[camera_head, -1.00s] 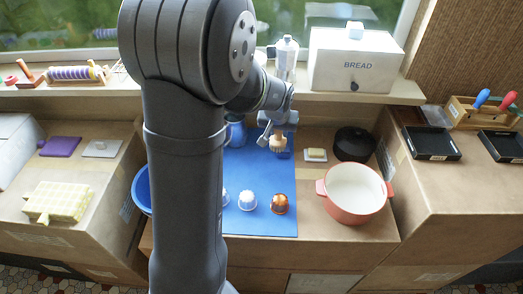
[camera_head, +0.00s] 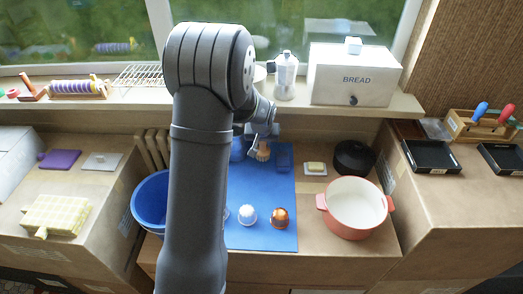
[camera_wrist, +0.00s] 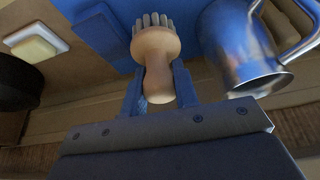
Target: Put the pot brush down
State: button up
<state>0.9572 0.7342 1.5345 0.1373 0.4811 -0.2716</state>
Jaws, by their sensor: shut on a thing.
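The pot brush (camera_head: 263,151) has a pale wooden knob and bristles. In the wrist view its knob (camera_wrist: 155,50) is between my gripper's blue fingers, with the bristles pointing away from the gripper. My gripper (camera_head: 262,138) is shut on the brush over the back of the blue mat (camera_head: 262,237). I cannot tell whether the bristles touch the mat. A dark blue block (camera_head: 284,158) lies just right of the brush.
A blue basin (camera_head: 150,203) is left. The mat's middle is clear.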

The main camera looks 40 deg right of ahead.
aim_at(261, 149)
jog(key=shift+w+f, duration=0.3)
jog(key=shift+f, duration=1.9)
jog(key=shift+f, duration=0.1)
jog(key=o, duration=1)
jog(key=shift+o, duration=0.2)
jog(key=shift+a+r, duration=0.1)
jog(key=shift+r, duration=0.3)
jog(key=v, duration=1.1)
jog(key=shift+s+r, duration=0.15)
jog(key=shift+r, duration=0.05)
